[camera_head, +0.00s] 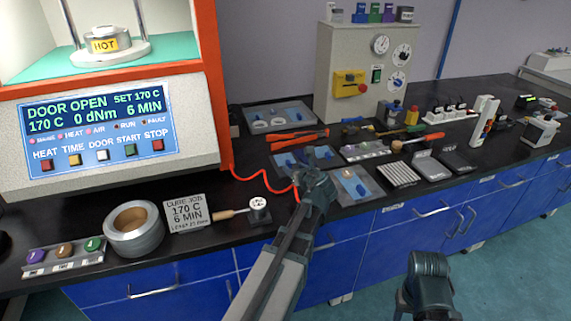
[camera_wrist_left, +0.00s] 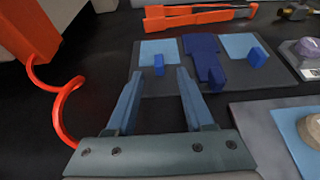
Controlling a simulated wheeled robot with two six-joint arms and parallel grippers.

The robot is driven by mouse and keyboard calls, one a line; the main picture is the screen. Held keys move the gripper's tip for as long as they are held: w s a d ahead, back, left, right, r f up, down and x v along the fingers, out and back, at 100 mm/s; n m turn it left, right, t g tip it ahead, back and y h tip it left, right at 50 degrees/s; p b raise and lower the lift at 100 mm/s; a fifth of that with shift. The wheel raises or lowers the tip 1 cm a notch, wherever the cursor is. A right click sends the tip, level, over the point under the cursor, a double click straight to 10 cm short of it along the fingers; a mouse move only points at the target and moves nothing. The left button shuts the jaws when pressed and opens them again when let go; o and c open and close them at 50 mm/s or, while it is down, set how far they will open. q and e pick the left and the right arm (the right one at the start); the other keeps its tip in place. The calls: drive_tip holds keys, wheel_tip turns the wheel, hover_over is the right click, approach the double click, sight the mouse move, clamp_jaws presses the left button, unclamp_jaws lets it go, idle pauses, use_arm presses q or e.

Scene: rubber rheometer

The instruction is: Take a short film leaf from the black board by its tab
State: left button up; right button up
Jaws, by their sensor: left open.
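A dark board (camera_wrist_left: 222,87) lies flat on the bench, also seen in the head view partly behind my left gripper. It bears two light blue film leaves, one on the left (camera_wrist_left: 152,46) and one on the right (camera_wrist_left: 232,42), each with an upright blue tab; the left tab (camera_wrist_left: 158,66) and right tab (camera_wrist_left: 256,57) stand near the leaves' front edges. A dark blue piece (camera_wrist_left: 205,62) lies between them. My left gripper (camera_wrist_left: 159,75) is open and empty, its fingers pointing at the left tab, which shows between the tips. My right gripper (camera_head: 428,272) is low at the front right, its jaws unclear.
A lighter grey board (camera_wrist_left: 250,118) with a larger blue leaf lies to the right. An orange-handled tool (camera_wrist_left: 200,16) lies behind. A red coiled cable (camera_wrist_left: 58,104) hangs at left, near the rheometer (camera_head: 100,125).

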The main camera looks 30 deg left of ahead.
sight(288, 161)
use_arm(q)
drive_tip(key=x, duration=0.3)
drive_tip(key=r+b+x, duration=0.1)
drive_tip(key=x, duration=0.1)
drive_tip(key=shift+w+a+f, duration=0.1)
drive_tip(key=shift+w+a, duration=0.05)
drive_tip(key=shift+a, duration=0.15)
clamp_jaws()
